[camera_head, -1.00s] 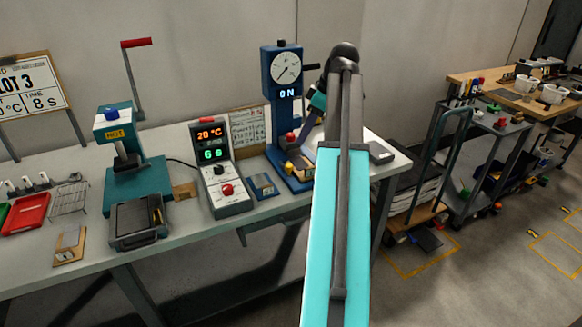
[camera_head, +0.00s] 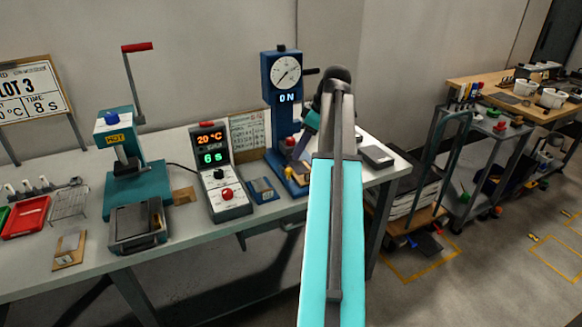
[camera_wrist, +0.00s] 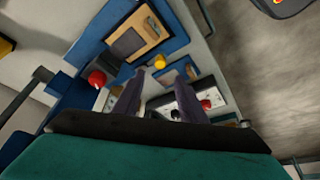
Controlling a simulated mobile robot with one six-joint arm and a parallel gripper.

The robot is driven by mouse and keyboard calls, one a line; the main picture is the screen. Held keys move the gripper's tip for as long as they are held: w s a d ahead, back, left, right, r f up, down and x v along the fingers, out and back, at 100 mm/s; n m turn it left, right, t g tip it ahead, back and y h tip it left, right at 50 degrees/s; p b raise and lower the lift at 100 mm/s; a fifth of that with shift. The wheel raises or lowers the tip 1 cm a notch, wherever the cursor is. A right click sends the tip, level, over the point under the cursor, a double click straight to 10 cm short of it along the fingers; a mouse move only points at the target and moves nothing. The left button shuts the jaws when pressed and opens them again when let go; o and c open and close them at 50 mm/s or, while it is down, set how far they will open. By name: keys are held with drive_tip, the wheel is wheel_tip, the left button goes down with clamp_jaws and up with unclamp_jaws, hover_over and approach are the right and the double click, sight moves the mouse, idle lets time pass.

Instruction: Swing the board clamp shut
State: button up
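The blue test stand (camera_head: 281,125) has a round dial and a lit "ON" display. At its base is a small yellow knob (camera_head: 290,172), which I take to be the clamp's handle. In the wrist view the yellow knob (camera_wrist: 159,61) lies beside a tan board with a grey patch (camera_wrist: 138,38) on the blue base. My gripper (camera_head: 296,157) reaches down over the base from the right. In the wrist view my gripper's (camera_wrist: 160,76) two dark fingers are apart, with the knob just beyond and between their tips. I cannot tell whether they touch it. The clamp's arm is not clear.
A red button (camera_wrist: 97,78) sits on the stand near the fingers. The control box (camera_head: 222,178) reading 20 °C and 6 s stands left of the stand. A green press (camera_head: 135,183) is farther left, and a grey box (camera_head: 377,156) lies to the right.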

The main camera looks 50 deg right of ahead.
sight(289, 170)
drive_tip(key=x, duration=0.9)
drive_tip(key=shift+c, duration=0.4)
